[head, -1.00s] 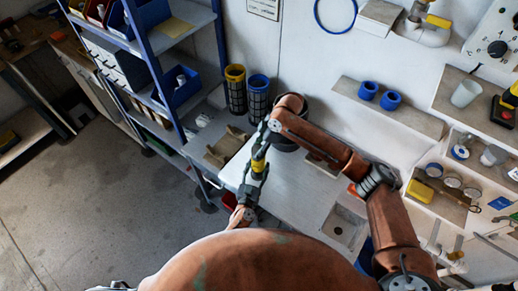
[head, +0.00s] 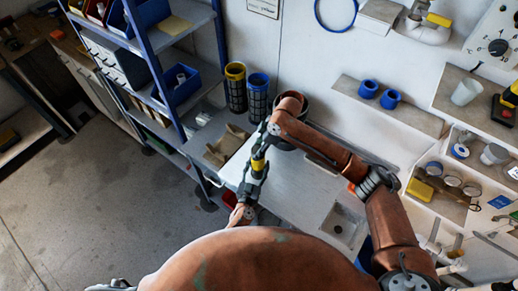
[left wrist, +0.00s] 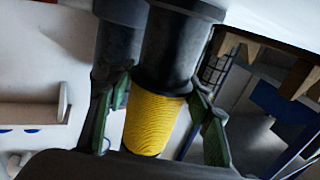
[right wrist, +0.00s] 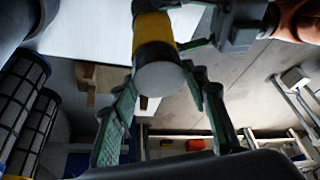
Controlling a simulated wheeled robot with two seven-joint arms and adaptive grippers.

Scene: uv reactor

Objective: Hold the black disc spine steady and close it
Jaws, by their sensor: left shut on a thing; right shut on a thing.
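A yellow ribbed piece (head: 259,164) with black parts is held upright or nearly so above the bench's left end. In the left wrist view, the yellow ribs (left wrist: 157,122) sit below a wide black cylinder (left wrist: 172,50); I take this as the disc spine. My left gripper (left wrist: 153,118) is shut around it from below. My right gripper (right wrist: 165,100) is shut on its upper part in the head view. The right wrist view shows a pale round end (right wrist: 160,77) beside the yellow band (right wrist: 153,32). The exact contact and the closure are hidden.
The white bench (head: 290,195) has a wooden cradle (head: 226,147) at its left and a sink (head: 343,225) at its right. Two mesh cylinders, yellow-rimmed (head: 235,90) and blue-rimmed (head: 258,97), stand behind. A blue-framed shelf (head: 150,65) is left. Open floor lies front left.

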